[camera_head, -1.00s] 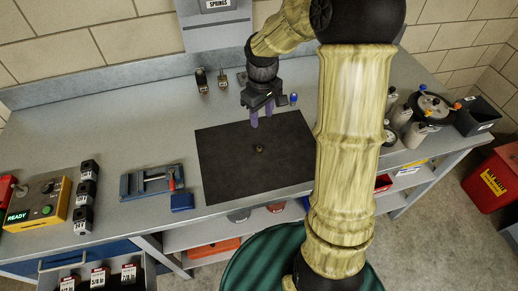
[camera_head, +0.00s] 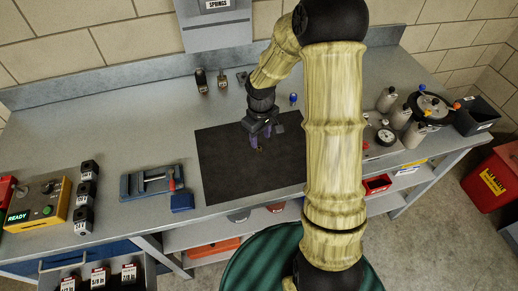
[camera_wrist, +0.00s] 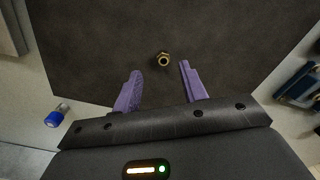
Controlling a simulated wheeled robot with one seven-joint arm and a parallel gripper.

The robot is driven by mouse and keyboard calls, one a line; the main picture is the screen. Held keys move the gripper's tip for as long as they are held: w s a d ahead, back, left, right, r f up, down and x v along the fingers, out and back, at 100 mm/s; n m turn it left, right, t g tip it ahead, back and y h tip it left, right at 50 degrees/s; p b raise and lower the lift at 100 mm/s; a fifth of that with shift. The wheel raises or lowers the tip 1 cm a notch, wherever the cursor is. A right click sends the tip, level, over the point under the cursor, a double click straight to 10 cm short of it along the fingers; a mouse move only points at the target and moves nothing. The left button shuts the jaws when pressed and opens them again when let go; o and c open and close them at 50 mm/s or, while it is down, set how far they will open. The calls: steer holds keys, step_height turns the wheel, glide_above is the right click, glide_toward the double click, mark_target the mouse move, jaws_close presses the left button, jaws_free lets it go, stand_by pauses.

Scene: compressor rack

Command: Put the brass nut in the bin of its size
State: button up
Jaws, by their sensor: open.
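The brass nut (camera_wrist: 163,59) lies on the dark mat (camera_wrist: 90,40), seen in the wrist view just beyond the gap between my fingertips. In the head view the nut (camera_head: 261,149) is a small spot close to my fingers on the mat (camera_head: 225,180). My gripper (camera_wrist: 160,70) is open and empty, its two purple fingers apart; in the head view it (camera_head: 257,141) is low over the mat. Size bins (camera_head: 98,279) with labels, one reading 5/8 in, sit in an open drawer at the lower left; some labels are cut off.
A blue vise (camera_head: 150,182) and a yellow control box (camera_head: 40,205) showing READY stand left of the mat. Bottles (camera_head: 402,117), a gauge set (camera_head: 432,107) and a black bin (camera_head: 475,116) stand at the right. The back left of the bench is clear.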

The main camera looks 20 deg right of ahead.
mark_target(260, 148)
steer(key=f, duration=0.4)
steer(key=shift+s+a+f, duration=0.15)
steer(key=shift+a+f, duration=0.05)
steer(key=shift+f, duration=0.05)
jaws_close()
